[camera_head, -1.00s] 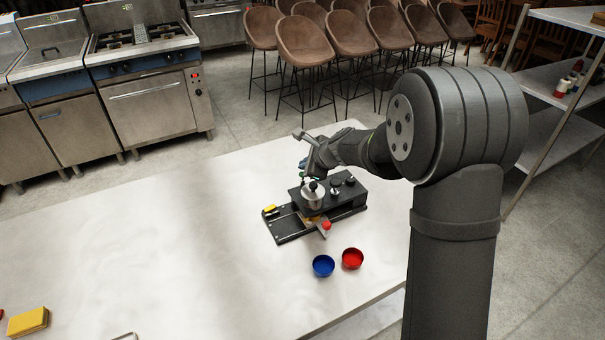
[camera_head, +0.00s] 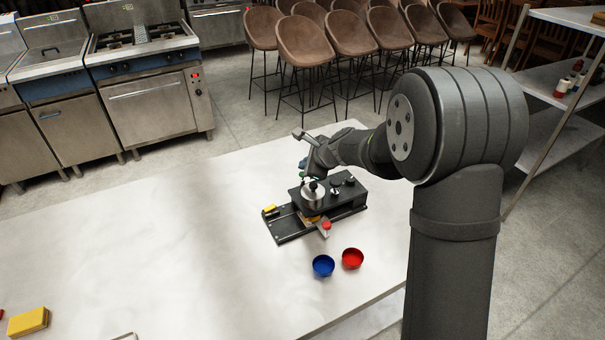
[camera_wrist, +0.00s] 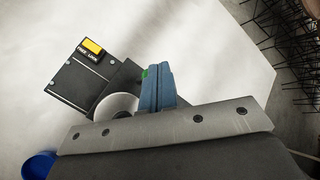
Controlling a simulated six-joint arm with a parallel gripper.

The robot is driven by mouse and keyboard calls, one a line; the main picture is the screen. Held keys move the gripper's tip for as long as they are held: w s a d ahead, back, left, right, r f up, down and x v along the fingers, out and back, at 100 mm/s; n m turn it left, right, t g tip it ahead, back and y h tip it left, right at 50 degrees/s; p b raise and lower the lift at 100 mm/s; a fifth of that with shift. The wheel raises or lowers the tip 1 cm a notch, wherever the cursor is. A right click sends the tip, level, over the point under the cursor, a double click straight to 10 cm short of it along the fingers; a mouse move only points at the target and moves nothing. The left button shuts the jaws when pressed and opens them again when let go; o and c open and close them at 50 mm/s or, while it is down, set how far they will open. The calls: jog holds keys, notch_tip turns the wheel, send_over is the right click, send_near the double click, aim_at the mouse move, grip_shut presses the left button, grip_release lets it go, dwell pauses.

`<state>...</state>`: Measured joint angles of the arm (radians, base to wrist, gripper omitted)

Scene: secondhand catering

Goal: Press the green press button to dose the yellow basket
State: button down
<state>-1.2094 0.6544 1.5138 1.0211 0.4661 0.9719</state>
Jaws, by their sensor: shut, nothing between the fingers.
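A black dosing machine (camera_head: 350,197) stands on the white table, with a silver round hopper (camera_head: 313,195) on its front left. The green button (camera_head: 303,178) shows only as a small patch behind the hopper; in the wrist view a green patch (camera_wrist: 145,73) shows beside my fingers. My gripper (camera_head: 303,164) is shut and empty, its blue fingertips (camera_wrist: 157,72) close to the green patch; I cannot tell whether they touch it. A small yellow-orange part (camera_head: 311,219), perhaps the yellow basket, shows below the hopper, mostly hidden.
A yellow block (camera_wrist: 92,46) sits by a lock label on the machine's base. A red knob (camera_head: 327,225) sticks out in front. A blue bowl (camera_head: 323,265) and a red bowl (camera_head: 352,258) stand nearer. A yellow sponge-like block (camera_head: 28,321) lies far left.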

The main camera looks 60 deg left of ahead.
jog(key=shift+f, duration=0.1)
dwell(0.7)
jog(key=shift+f, duration=0.35)
jog(key=shift+f, duration=0.65)
dwell(0.7)
jog(key=shift+r, duration=1.1)
jog(key=shift+r, duration=2.5)
